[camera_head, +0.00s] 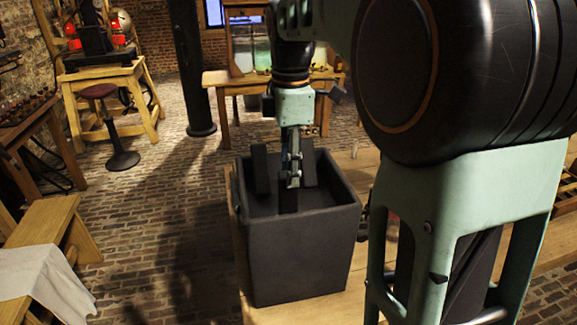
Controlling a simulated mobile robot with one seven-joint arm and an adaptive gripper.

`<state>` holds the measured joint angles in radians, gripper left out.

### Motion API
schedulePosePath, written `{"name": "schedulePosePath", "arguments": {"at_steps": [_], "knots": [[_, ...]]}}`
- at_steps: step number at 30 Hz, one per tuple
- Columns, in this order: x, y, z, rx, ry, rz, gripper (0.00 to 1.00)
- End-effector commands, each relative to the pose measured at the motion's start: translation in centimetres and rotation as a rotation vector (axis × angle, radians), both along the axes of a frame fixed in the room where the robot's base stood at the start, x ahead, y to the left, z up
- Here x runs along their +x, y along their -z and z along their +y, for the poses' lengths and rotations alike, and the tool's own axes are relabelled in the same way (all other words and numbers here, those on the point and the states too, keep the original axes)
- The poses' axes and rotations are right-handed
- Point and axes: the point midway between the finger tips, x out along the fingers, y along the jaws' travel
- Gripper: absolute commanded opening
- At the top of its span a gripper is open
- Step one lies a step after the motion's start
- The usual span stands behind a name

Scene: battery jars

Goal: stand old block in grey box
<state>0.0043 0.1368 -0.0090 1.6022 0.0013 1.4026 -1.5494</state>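The dark grey box (305,255) stands on the wooden table, its open top facing up. My gripper (292,180) points straight down into the box, its fingertips below the rim level. A narrow dark block (288,201) shows directly under the fingertips, inside the box; its lower end is hidden by the front wall. The fingers are seen nearly edge-on, so I cannot tell whether they grip it. Two more dark upright slabs show in the box, one leaning at left (260,168) and one at right (308,169).
The wooden table (357,170) extends right of the box, partly hidden by my arm. A stool (120,140) and a wooden stand (100,80) are at the back left. A bench with a white cloth (40,280) is at the front left. Brick floor lies between.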

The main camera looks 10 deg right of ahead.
Motion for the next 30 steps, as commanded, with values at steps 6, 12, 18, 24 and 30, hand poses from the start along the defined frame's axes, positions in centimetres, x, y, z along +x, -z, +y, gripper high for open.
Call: {"name": "schedulePosePath", "arguments": {"at_steps": [6, 12, 18, 24, 30], "knots": [[0.0, 0.0, 0.0, 0.000, 0.000, 0.001, 0.40], [0.0, -0.3, 0.0, 0.000, 0.000, 0.000, 0.40], [0.1, -3.1, 0.0, 0.000, 0.000, -0.003, 0.40], [0.1, -7.6, 0.0, 0.000, 0.000, -0.004, 0.40], [0.1, -10.9, 0.0, 0.000, 0.000, -0.001, 0.40]]}}
